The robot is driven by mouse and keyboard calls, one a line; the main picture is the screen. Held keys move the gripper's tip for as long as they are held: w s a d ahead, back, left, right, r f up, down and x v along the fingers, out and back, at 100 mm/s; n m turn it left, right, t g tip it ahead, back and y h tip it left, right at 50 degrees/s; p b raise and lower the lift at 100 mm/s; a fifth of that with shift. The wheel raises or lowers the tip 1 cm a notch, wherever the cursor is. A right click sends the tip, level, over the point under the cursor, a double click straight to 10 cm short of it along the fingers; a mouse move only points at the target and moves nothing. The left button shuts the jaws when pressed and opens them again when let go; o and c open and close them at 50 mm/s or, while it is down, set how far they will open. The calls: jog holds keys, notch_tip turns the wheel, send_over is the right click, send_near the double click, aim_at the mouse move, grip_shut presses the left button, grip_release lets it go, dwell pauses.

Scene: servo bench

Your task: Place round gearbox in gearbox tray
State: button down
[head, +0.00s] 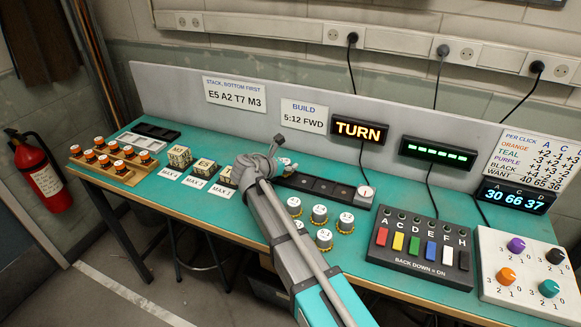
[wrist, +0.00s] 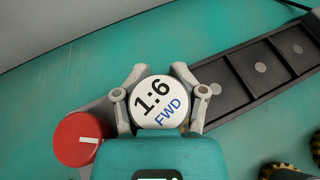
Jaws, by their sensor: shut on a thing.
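My gripper (head: 268,165) is shut on a round gearbox (wrist: 160,102) with a white top marked 1:6 FWD. In the wrist view the two fingers of my gripper (wrist: 158,70) press on its sides. The dark gearbox tray (head: 318,187) has a row of square compartments and also shows in the wrist view (wrist: 231,73). The visible compartments look empty, with a round dot in each. The gearbox is at the tray's left end, over or in it; I cannot tell its height. That end is partly hidden by my gripper.
Several other white-topped gearboxes (head: 319,214) stand in front of the tray. A red knob (wrist: 78,138) is close left of my gripper. A small dial (head: 365,193) is at the tray's right end. A switch box (head: 415,240) stands farther right. Stacked blocks (head: 180,157) stand left.

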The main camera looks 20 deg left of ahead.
jog(key=shift+f+b, duration=0.6)
dwell(0.3)
jog(key=shift+c, duration=2.1)
grip_release()
jog(key=shift+r, duration=0.25)
jog(key=shift+r+p, duration=0.4)
jog(key=shift+p, duration=0.25)
jog(key=shift+s+a+r, duration=0.1)
jog(key=shift+s+r, duration=0.15)
jog(key=p+v, duration=0.4)
jog(key=v, duration=0.7)
jog(key=shift+s+a+p, duration=0.1)
jog(key=shift+s+p, duration=0.1)
jog(key=shift+p, duration=0.15)
